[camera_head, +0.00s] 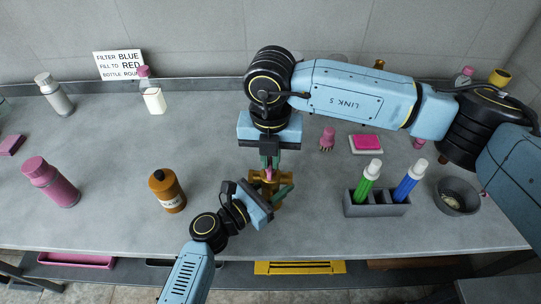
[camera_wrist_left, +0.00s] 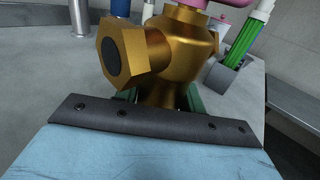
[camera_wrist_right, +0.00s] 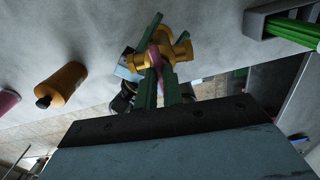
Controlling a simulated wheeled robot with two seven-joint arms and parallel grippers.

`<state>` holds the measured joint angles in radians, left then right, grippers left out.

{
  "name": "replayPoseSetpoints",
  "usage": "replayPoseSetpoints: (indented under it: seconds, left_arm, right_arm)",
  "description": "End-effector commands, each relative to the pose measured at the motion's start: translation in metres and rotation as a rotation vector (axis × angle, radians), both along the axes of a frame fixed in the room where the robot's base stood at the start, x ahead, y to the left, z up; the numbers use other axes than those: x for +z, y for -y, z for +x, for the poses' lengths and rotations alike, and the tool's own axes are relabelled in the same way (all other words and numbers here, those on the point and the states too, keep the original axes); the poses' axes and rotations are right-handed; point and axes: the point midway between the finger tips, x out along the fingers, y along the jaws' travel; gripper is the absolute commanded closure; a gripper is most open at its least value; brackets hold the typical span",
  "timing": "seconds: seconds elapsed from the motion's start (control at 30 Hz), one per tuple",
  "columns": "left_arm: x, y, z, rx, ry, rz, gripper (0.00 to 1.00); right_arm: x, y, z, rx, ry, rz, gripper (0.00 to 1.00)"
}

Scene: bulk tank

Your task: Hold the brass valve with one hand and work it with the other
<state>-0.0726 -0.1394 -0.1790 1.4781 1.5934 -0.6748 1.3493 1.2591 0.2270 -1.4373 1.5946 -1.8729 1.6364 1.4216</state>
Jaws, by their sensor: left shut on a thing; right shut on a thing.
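The brass valve (camera_head: 266,186) stands near the front middle of the grey table. It shows large in the left wrist view (camera_wrist_left: 180,45), with a hexagonal end facing left, and also in the right wrist view (camera_wrist_right: 178,50). My left gripper (camera_head: 272,196) reaches in from the front and is shut on the valve's body. My right gripper (camera_head: 269,165) comes down from above and behind and is shut on the valve's pink handle (camera_wrist_right: 155,57). The handle is partly hidden between the green fingers; its edge shows in the left wrist view (camera_wrist_left: 225,3).
Right of the valve, a grey holder (camera_head: 376,207) carries a green marker (camera_head: 367,180) and a blue marker (camera_head: 408,180); a dark bowl (camera_head: 457,196) is beyond. Left stand an amber bottle (camera_head: 167,190) and a pink bottle (camera_head: 50,182). A sign (camera_head: 119,65) leans at the back wall.

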Motion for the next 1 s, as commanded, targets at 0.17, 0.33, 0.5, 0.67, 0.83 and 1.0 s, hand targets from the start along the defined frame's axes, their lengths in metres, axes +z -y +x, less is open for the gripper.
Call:
replayPoseSetpoints:
  seconds: [0.17,0.33,0.5,0.67,0.83,1.0]
  left_arm:
    - [-0.001,0.0,-0.001,0.0,-0.002,0.002,0.92]
    - [-0.001,0.0,-0.001,0.0,-0.003,0.002,0.92]
    - [-0.001,0.0,-0.001,0.0,-0.003,0.002,0.92]
    - [-0.001,0.0,-0.001,0.0,-0.003,0.002,0.92]
    - [-0.001,0.0,0.0,0.0,-0.003,0.002,0.92]
    - [-0.001,0.0,0.0,0.0,-0.002,0.001,0.92]
  right_arm:
    - [0.001,0.0,0.002,-0.003,0.005,0.001,0.82]
    - [0.001,0.0,0.001,-0.001,0.003,0.001,0.69]
    - [0.0,0.0,0.001,0.0,0.002,0.0,0.69]
    - [0.01,0.0,0.001,0.0,0.003,0.001,0.69]
    - [0.041,0.0,0.001,0.001,0.006,0.002,0.69]
    - [0.078,0.0,0.001,0.0,0.006,0.001,0.69]
